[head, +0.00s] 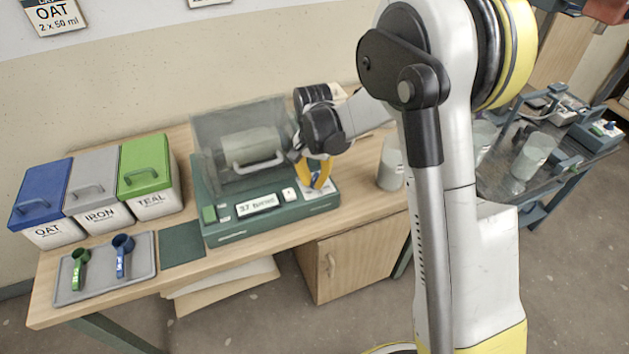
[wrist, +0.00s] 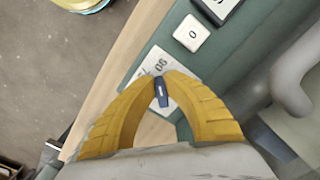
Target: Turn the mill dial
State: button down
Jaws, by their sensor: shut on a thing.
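The mill is a green machine (head: 225,225) with a clear cover and a grey drum (head: 250,147) inside, standing on the wooden bench. Its display (head: 257,203) appears to read "37 turns". The mill dial is a small blue knob with a white mark (wrist: 160,92), beside a white scale plate (wrist: 152,70) on which 90 can be read. My gripper (wrist: 162,82) has its yellow fingertips shut on the dial, one on each side. In the head view my gripper (head: 317,183) reaches down over the mill's right end, and its fingers hide the dial.
Lidded bins stand at left: blue OAT (head: 40,196), grey IRON (head: 92,182) and green TEAL (head: 145,170). A grey tray (head: 142,262) holds green and blue scoops. A pale container (head: 390,165) stands right of the mill. A dark cart (head: 515,185) stands further right.

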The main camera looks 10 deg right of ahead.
aim_at(313, 180)
jog(key=shift+m, duration=0.6)
jog(key=shift+a+m, duration=0.1)
jog(key=shift+m, duration=0.2)
jog(key=c, duration=1.5)
grip_release()
jog(key=shift+o, duration=0.2)
notch_tip(313, 180, up, 12)
